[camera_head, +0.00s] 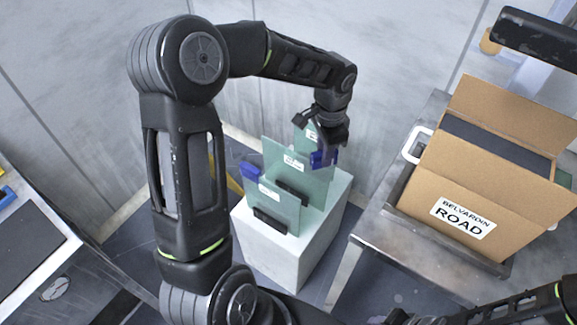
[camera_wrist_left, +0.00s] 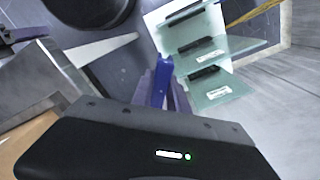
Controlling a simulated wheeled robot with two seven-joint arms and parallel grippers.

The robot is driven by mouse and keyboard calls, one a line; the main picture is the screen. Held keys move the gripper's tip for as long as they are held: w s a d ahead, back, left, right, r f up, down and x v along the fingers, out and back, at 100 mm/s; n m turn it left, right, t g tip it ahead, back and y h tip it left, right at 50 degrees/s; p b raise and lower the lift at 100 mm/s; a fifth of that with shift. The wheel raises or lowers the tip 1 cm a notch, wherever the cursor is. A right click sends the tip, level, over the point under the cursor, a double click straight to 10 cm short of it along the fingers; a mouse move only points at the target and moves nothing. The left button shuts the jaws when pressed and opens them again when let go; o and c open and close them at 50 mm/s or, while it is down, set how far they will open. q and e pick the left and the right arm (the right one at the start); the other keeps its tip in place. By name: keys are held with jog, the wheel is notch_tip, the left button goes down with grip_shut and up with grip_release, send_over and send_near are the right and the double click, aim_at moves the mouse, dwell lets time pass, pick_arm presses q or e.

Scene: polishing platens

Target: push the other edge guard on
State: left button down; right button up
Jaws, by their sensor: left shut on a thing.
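Several pale green glass plates stand upright in black holders on a white block: a front plate (camera_head: 285,215), a middle plate (camera_head: 315,185) and a back one (camera_head: 301,132). One blue edge guard (camera_head: 250,172) sits at the left edge of the middle plate, by the front plate's top corner. My left gripper (camera_head: 322,150) is shut on the other blue edge guard (camera_head: 325,159), close to the middle plate's upper right edge; contact cannot be told. This held guard also shows between the fingers in the left wrist view (camera_wrist_left: 161,82). My right gripper is out of view.
The white block (camera_head: 275,258) stands on the dark floor. To its right, a metal table (camera_head: 375,245) bears an open cardboard box (camera_head: 510,190) labelled "BELVARDIN ROAD". A grey wall is close behind the plates. Another bench (camera_head: 30,245) is at the left.

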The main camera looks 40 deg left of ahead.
pick_arm(q)
jog(key=s+a+f+m, duration=0.3)
jog(key=s+a+m, duration=0.3)
jog(key=m, duration=0.4)
jog(key=shift+s+f+m+p, duration=0.3)
jog(key=shift+s+f+p, duration=0.05)
jog(key=shift+s+p, duration=0.1)
jog(key=shift+f+b, duration=1.95)
jog(key=shift+f, duration=0.05)
jog(key=shift+f+b, duration=1.95)
jog(key=shift+f, duration=1.05)
dwell(1.5)
